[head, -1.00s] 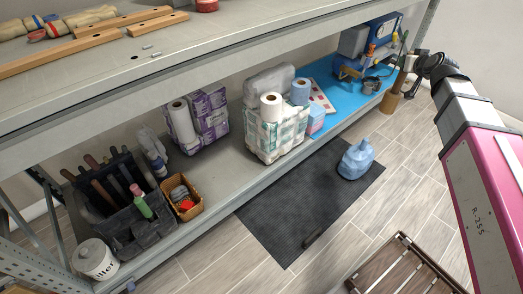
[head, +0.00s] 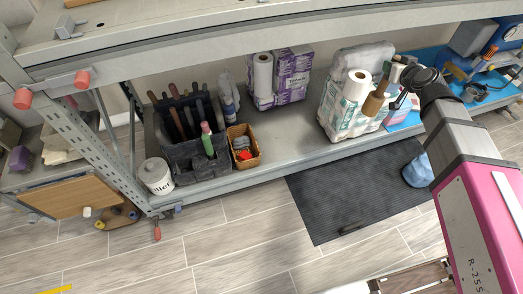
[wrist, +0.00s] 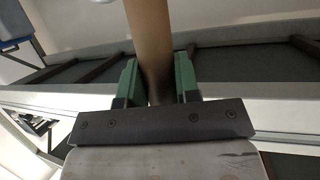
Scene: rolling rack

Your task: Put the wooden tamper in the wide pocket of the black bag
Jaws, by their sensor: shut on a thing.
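The wooden tamper (head: 375,104) hangs from my gripper (head: 389,82) with its thick brown end down, in front of the paper-roll packs in the head view. In the wrist view the green-padded fingers of my gripper (wrist: 159,84) are shut on the tamper (wrist: 149,35), whose tan shaft runs up out of the picture. The black bag (head: 183,168) stands on the lower shelf, left in the head view, well to the left of my gripper. Several dark handles and a green bottle with a pink cap (head: 208,141) stick up from it. Its pocket interiors are hard to make out.
Paper packs (head: 345,114) are behind the tamper. The upper shelf (head: 240,47) overhangs the bag. A dark mat (head: 335,205) lies on the floor.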

